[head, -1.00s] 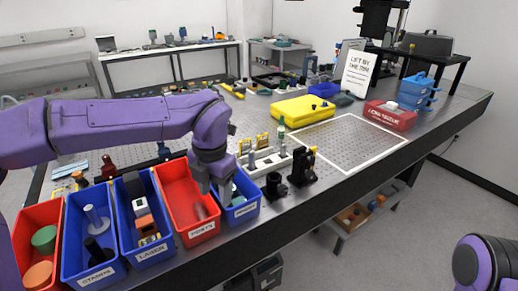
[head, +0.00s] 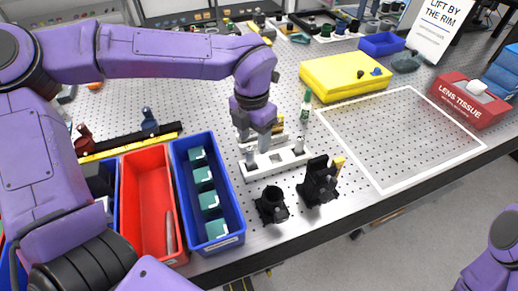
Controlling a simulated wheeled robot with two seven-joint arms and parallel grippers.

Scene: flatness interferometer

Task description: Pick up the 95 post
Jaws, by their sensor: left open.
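A white post rack (head: 280,161) stands on the perforated table, with metal posts in it. One post (head: 298,147) stands at its right end and another (head: 251,158) at its left. My left gripper (head: 259,146) points down over the rack's left and middle part, its jaws open. It hides part of the rack and whatever stands between its fingers. No number is readable on any post, so I cannot tell which is the 95 post. A slim grey piece (head: 170,232) lies in the red bin (head: 146,190). My right gripper is out of view.
A blue bin (head: 232,190) with several teal blocks stands left of the rack. Two black mounts (head: 272,205) (head: 320,183) stand in front of it. A green-and-white bottle (head: 305,105) and yellow case (head: 345,77) are behind. The white-outlined area (head: 400,135) is clear.

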